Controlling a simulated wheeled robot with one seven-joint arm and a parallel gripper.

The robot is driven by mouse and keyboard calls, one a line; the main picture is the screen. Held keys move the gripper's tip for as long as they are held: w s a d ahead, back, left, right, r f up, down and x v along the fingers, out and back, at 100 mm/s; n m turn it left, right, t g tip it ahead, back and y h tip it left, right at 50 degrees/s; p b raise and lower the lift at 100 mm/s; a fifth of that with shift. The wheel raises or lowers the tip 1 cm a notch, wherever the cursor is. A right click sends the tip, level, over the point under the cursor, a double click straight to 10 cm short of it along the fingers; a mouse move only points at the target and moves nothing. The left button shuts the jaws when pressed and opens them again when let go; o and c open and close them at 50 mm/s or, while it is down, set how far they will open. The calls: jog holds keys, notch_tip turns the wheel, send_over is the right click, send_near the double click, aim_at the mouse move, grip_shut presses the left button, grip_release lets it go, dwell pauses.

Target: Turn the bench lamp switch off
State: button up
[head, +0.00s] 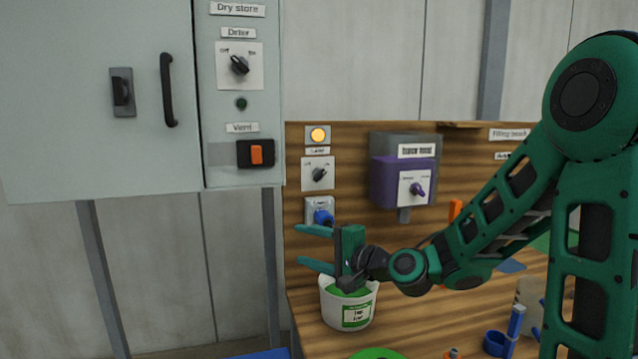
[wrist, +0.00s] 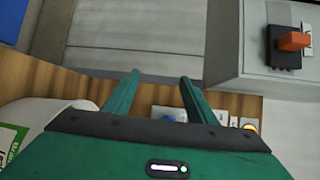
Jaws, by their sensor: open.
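The bench lamp switch (head: 319,174) is a black rotary knob on a white plate on the wooden backboard, under a "Lamp" label. Its pointer tilts to the upper right; its position marks are too small to read. The round lamp above it (head: 318,135) glows amber and also shows at the lower right of the wrist view (wrist: 250,126). My gripper (head: 301,246) is open and empty, below the switch and near the blue socket fitting, not touching the knob. In the wrist view the fingers (wrist: 160,76) have nothing between them; the switch is hard to make out.
A blue plug (head: 323,217) sits just above my fingers. A white tub (head: 347,308) stands under my gripper. A purple box with a knob (head: 403,182) is to the right.

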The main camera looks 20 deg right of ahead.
aim_at(321, 177)
jog(key=w+d+r+m+t+h, duration=0.3)
jog(key=d+r+m+t, duration=0.3)
jog(key=d+r+m, duration=0.4)
jog(key=shift+m, duration=0.4)
jog(key=x, duration=1)
jog(key=shift+w+f, duration=0.1)
jog(key=shift+w, duration=0.15)
